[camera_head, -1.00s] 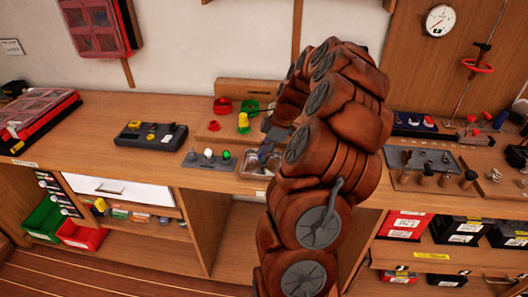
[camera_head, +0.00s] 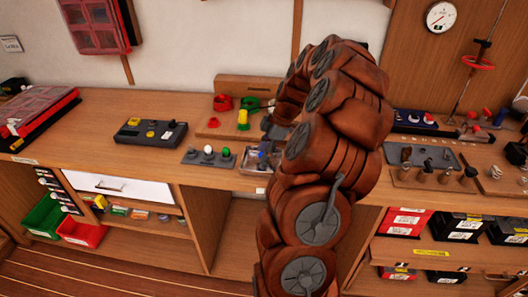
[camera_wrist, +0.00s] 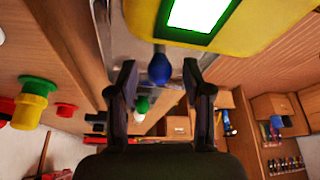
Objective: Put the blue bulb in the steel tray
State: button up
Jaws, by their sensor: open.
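The blue bulb (camera_wrist: 160,67) shows in the wrist view between the tips of my gripper (camera_wrist: 160,78), with a gap on both sides. The two dark fingers are apart. In the head view a small blue patch, likely the bulb (camera_head: 262,155), shows at the steel tray (camera_head: 246,164), beside the arm. The tray's right part is hidden behind my arm. I cannot tell whether the bulb rests on the tray floor or is above it. My gripper is mostly hidden by the arm in the head view.
A grey strip with white and green bulbs (camera_head: 208,155) lies just left of the tray. Behind stand a yellow-topped piece (camera_head: 242,120) and red and green parts. A dark control box (camera_head: 150,133) is further left. Bare bench lies in front of it.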

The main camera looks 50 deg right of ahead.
jog(key=shift+r, duration=0.1)
jog(key=b+v, duration=0.2)
jog(key=v, duration=1)
jog(key=shift+a, duration=0.15)
